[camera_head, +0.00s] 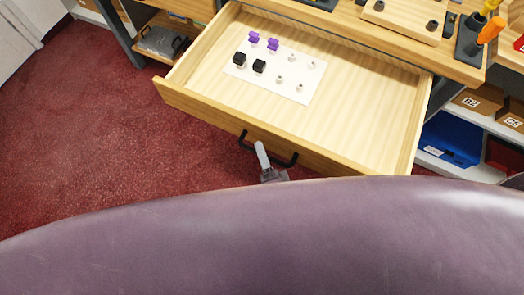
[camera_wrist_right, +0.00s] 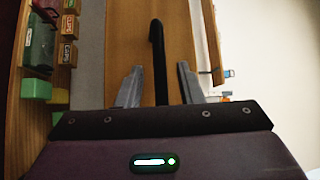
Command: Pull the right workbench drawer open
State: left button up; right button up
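The right workbench drawer (camera_head: 370,125) stands pulled well out from the bench in the head view, its inside in plain sight. Its black bar handle (camera_head: 284,162) is on the wooden front. My right gripper (camera_head: 263,155) is at the handle's middle. In the right wrist view the two grey fingers of my right gripper (camera_wrist_right: 159,82) stand apart, with the black handle (camera_wrist_right: 157,50) between them and a visible gap on each side. The handle's lower end is hidden behind the gripper body. My left gripper is not in view.
A white sheet (camera_head: 277,71) in the drawer carries purple, black and pale small parts. The bench top (camera_head: 455,65) holds a wooden board and orange-handled tools. A shelf with a blue bin (camera_head: 452,138) stands at right. Red carpet (camera_head: 90,130) is clear at left.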

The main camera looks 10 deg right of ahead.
jog(key=b+v, duration=0.1)
jog(key=v, duration=0.6)
jog(key=shift+s, duration=0.4)
jog(key=shift+d, duration=0.1)
jog(key=s+d+f+n+g, duration=0.2)
jog(key=f+n+g, duration=0.3)
jog(key=f, duration=0.7)
jog(key=s+d+f+n+g, duration=0.15)
jog(key=f+n+g, duration=0.25)
jog(key=f, duration=0.9)
jog(key=s+d+f+n+g+h, duration=0.4)
jog(key=s+d+f+n+g, duration=0.3)
jog(key=s+d+f, duration=0.6)
jog(key=shift+d+f+n+g, duration=0.3)
jog(key=shift+d+f+g, duration=0.2)
jog(key=shift+g, duration=0.5)
